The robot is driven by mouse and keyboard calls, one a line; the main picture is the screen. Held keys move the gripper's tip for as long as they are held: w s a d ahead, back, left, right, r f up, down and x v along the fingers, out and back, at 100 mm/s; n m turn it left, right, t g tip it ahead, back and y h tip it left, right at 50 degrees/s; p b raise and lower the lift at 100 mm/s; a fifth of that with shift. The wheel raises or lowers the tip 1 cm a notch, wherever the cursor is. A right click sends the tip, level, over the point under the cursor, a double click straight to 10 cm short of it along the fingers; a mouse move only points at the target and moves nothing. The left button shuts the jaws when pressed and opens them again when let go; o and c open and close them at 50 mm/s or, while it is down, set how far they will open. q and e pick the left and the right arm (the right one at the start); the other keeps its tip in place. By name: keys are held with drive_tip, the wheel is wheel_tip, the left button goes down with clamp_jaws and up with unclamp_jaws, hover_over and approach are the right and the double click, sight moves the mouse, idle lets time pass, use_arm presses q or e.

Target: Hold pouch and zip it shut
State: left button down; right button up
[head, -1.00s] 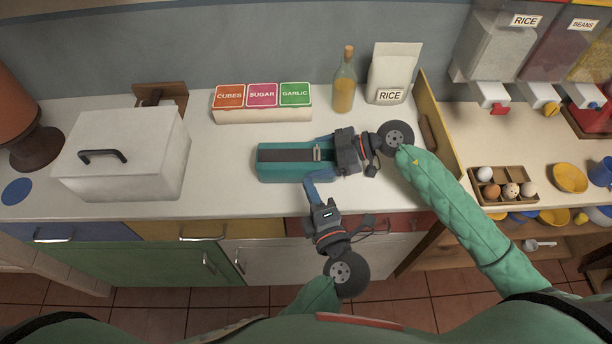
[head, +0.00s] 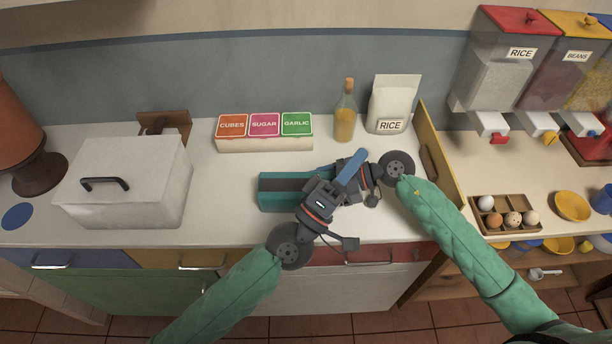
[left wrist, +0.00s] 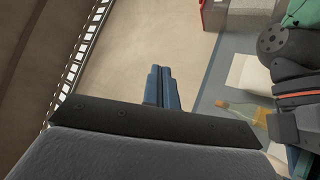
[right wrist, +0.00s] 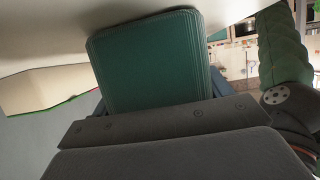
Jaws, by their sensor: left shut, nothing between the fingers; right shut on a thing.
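The teal pouch (head: 272,203) lies on the counter with a dark strip along its top; its right part is hidden by my grippers. Whether the strip is open or zipped, and where the slider is, I cannot tell. My left gripper (head: 358,160) is over the pouch's right part, its blue fingers shut, empty and pointing up and right; they also show together in the left wrist view (left wrist: 163,88). My right gripper (head: 350,172), partly hidden behind the left one, is shut on the pouch's right end. The pouch end (right wrist: 150,60) fills the space between its fingers in the right wrist view.
A box labelled cubes, sugar and garlic (head: 264,144), a bottle (head: 345,120) and a rice bag (head: 393,105) stand behind the pouch. A white lidded box (head: 125,185) is at left. A low wooden divider (head: 440,150) is at right.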

use_arm(q)
drive_tip(key=w+a+f+m+g+y, duration=0.25)
drive_tip(key=a+g+y, duration=0.35)
drive_tip(key=a, duration=0.3)
drive_tip(key=w+a+f+m+g+y, duration=0.2)
drive_tip(key=a+f+m+g+y, duration=0.2)
drive_tip(key=a+g+y, duration=0.3)
drive_tip(key=shift+t, duration=0.6)
drive_tip(key=x, duration=0.9)
drive_tip(key=shift+w+a+f, duration=0.2)
drive_tip(key=shift+w+f, duration=0.15)
drive_tip(key=shift+d, duration=1.95)
